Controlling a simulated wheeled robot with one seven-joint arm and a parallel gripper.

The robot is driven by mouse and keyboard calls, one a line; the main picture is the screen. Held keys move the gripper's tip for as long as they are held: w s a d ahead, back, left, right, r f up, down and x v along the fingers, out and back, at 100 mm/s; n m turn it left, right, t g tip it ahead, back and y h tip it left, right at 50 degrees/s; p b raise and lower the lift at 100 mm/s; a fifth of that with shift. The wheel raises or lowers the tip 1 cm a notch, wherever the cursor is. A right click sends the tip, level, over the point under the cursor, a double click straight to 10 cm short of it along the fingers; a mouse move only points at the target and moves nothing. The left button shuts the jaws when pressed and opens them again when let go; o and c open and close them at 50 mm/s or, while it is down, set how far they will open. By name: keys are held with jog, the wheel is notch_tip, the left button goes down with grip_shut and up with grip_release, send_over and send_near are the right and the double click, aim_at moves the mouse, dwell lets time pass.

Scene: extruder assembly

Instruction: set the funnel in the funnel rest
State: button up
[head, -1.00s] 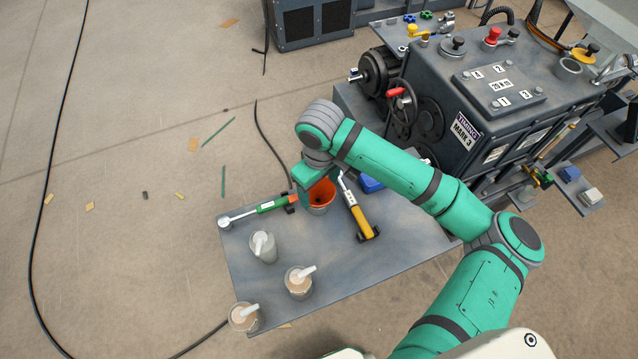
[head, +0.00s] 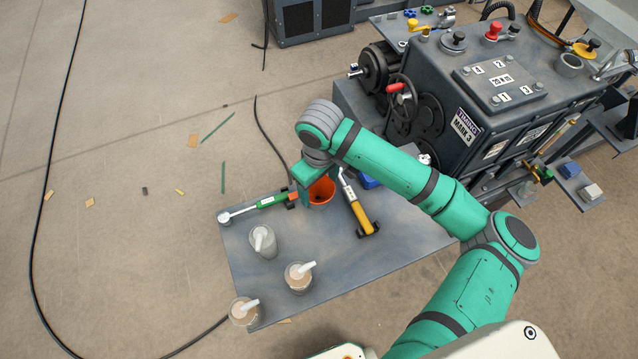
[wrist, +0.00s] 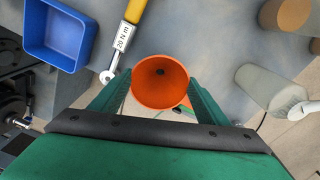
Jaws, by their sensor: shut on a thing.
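The orange funnel (head: 322,190) is at the far edge of the grey table, wide mouth up. In the wrist view the funnel (wrist: 160,82) sits between my two fingers, and I look down into its mouth and dark hole. My gripper (wrist: 160,90) is shut on the funnel, one finger on each side; in the head view my gripper (head: 307,192) partly covers it. The funnel's lower part is hidden. The funnel rest is not clearly visible in either view, so I cannot tell whether the funnel is seated.
A green-handled wrench (head: 262,204) lies left of the funnel, and a yellow torque wrench (head: 358,212) right. A blue bin (wrist: 60,33) is beyond the yellow one. The table's right front (head: 385,260) is clear.

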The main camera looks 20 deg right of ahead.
jog(key=o, duration=1.1)
jog(key=shift+w+r, duration=0.1)
notch_tip(320, 180, up, 11)
jog(key=shift+s, duration=0.25)
jog(key=shift+s+f, duration=0.1)
jog(key=shift+f, duration=0.1)
